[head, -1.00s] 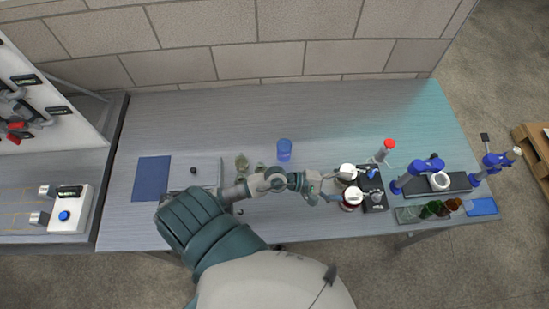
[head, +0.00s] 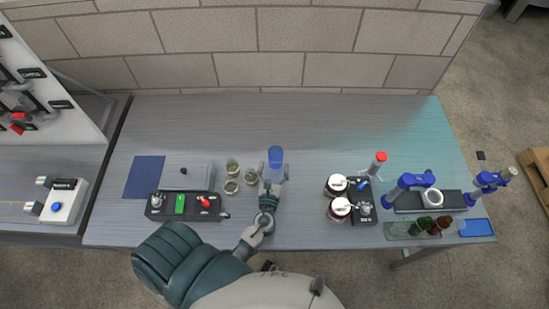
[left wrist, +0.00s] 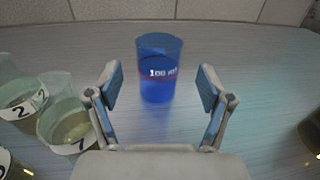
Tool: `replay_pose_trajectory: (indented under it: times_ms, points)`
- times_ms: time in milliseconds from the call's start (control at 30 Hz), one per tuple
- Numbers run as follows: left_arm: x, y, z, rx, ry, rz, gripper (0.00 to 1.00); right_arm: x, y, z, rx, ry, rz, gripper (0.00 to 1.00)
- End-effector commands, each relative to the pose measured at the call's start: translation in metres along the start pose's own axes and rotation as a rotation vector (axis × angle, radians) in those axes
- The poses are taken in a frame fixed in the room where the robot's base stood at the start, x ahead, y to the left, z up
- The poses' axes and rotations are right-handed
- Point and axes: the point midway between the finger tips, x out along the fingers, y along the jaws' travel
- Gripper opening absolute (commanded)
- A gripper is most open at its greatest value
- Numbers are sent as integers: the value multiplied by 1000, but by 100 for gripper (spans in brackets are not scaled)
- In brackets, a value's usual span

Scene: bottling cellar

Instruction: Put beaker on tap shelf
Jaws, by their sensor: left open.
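The beaker is a clear blue cup (head: 275,157) standing upright on the grey bench in the head view. In the left wrist view the beaker (left wrist: 158,68) shows the print "100 ml" and a red line. My left gripper (head: 273,175) is open and empty. Its fingers point at the beaker from the near side, one to each side of it in the wrist view. I cannot tell whether they reach around it; no contact shows. A white panel with tap-like fittings (head: 25,98) stands at the far left; which part is the tap shelf is unclear. My right gripper is not in view.
Several numbered glasses (head: 232,187) stand close left of my gripper. A black switch box (head: 187,206) and blue mat (head: 145,177) lie further left. Two dark jars (head: 340,208), a red-capped bottle (head: 377,164) and blue clamps (head: 410,185) stand right. The bench behind the beaker is clear.

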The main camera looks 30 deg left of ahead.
Motion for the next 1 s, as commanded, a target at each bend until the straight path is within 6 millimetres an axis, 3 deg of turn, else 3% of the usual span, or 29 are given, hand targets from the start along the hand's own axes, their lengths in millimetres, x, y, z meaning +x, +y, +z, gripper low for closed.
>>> replay_pose_trajectory:
  times_ms: [100,333,600,900,1000]
  points:
    - [20,-1,2,0,-2,-1,80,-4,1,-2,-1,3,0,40]
    - [38,0,2,1,-1,-1,80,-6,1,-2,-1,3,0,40]
    - [78,3,5,1,-2,-1,80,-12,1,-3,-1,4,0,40]
    - [83,3,4,1,0,-2,80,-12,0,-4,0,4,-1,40]
    - [83,3,4,1,0,-2,55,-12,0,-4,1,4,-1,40]
